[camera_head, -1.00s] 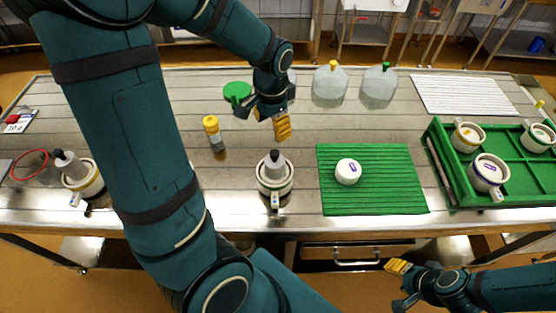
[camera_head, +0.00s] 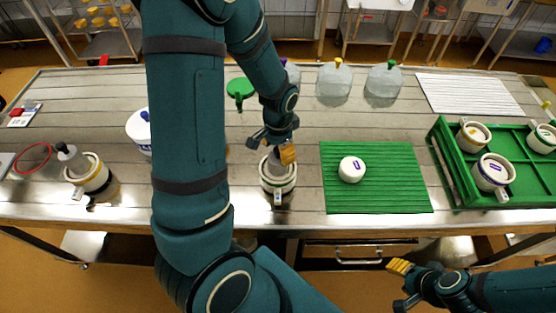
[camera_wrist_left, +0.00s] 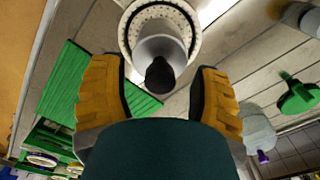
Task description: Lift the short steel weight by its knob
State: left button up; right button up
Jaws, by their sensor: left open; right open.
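A grey steel weight with a black knob (camera_wrist_left: 160,75) stands in a white round mould (camera_head: 277,186) at the table's centre front. In the head view my left gripper (camera_head: 274,148) is just above it and hides most of it. In the left wrist view the open yellow fingers (camera_wrist_left: 160,88) lie on either side of the knob, with no visible contact. Another grey weight (camera_head: 72,158) stands in a mould (camera_head: 92,174) at the left. I cannot tell surely which weight is shorter. My right gripper (camera_head: 402,285) is open and empty, in front of the table.
A green tray (camera_head: 462,195) with several moulds stands at the right. Clear jugs (camera_head: 334,85) and a green-topped item (camera_head: 240,88) stand behind. My left arm hides part of the table.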

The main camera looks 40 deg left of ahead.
pick_arm(q)
jog(key=shift+c, duration=0.2)
grip_shut()
jog(key=shift+r, duration=0.15)
notch_tip(320, 180, up, 10)
jog(key=shift+f+p, duration=0.1)
jog(key=shift+p, duration=0.35)
notch_tip(320, 180, up, 8)
jog(key=p, duration=0.1)
dwell(1.5)
